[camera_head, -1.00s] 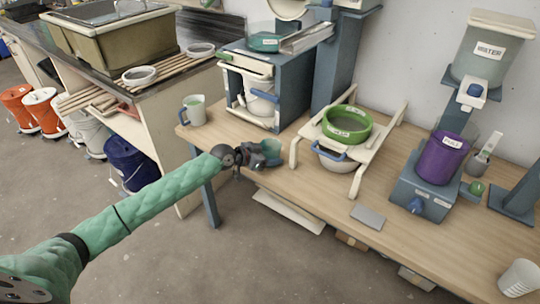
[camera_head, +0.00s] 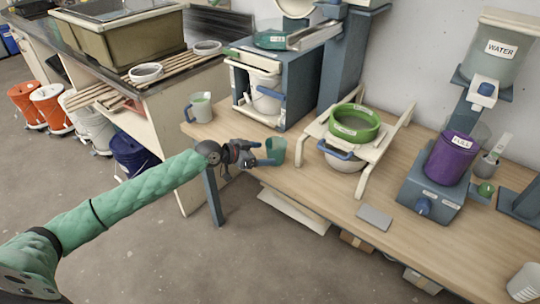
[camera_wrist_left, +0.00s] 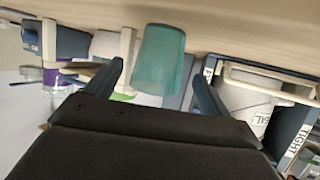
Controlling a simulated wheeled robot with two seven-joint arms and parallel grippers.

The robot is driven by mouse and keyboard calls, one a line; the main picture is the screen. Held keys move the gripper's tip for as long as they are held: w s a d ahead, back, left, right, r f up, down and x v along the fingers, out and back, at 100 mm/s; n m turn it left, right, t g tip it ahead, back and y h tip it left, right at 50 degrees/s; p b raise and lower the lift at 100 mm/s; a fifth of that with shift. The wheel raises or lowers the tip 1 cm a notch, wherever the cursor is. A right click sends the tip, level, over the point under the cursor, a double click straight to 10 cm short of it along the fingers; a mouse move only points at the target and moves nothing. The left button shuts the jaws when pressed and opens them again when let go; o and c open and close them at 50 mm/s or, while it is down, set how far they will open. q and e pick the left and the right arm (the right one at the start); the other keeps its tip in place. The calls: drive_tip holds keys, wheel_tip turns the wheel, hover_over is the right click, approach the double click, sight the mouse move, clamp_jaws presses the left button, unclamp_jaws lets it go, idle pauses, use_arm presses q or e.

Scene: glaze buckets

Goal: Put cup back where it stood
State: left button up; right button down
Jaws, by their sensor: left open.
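The cup is a small teal translucent one (camera_head: 277,149), upright on the wooden table near its front left edge. My left gripper (camera_head: 264,153) is just left of it, open, with its fingers pointing at the cup. In the left wrist view, which shows the scene upside down, the cup (camera_wrist_left: 160,58) appears between the two open fingers (camera_wrist_left: 158,78), with a gap on each side. Neither finger appears to touch it. My right gripper is not in view.
A grey jug (camera_head: 199,107) stands behind to the left, near a blue-framed unit with a white bucket (camera_head: 267,97). A green sieve (camera_head: 354,122) on a cream stand is to the right. A purple container (camera_head: 450,157) and a flat grey plate (camera_head: 374,217) are farther right.

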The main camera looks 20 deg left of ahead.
use_arm(q)
drive_tip(key=shift+b+v, duration=0.55)
drive_tip(key=shift+v, duration=2.2)
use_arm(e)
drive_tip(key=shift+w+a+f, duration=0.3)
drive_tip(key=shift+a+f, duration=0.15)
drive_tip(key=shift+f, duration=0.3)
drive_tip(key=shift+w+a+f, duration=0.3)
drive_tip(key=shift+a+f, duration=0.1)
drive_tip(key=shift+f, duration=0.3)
use_arm(q)
drive_tip(key=s+d+f+g+y, duration=0.2)
drive_tip(key=s+d+f+g, duration=0.2)
drive_tip(key=s+d+f, duration=1.4)
drive_tip(key=s+f+n+g+y, duration=0.2)
drive_tip(key=s+n+y, duration=0.3)
drive_tip(key=s, duration=1.8)
drive_tip(key=shift+s+a+n+g, duration=0.25)
drive_tip(key=shift+n+g, duration=0.25)
drive_tip(key=shift+g, duration=0.4)
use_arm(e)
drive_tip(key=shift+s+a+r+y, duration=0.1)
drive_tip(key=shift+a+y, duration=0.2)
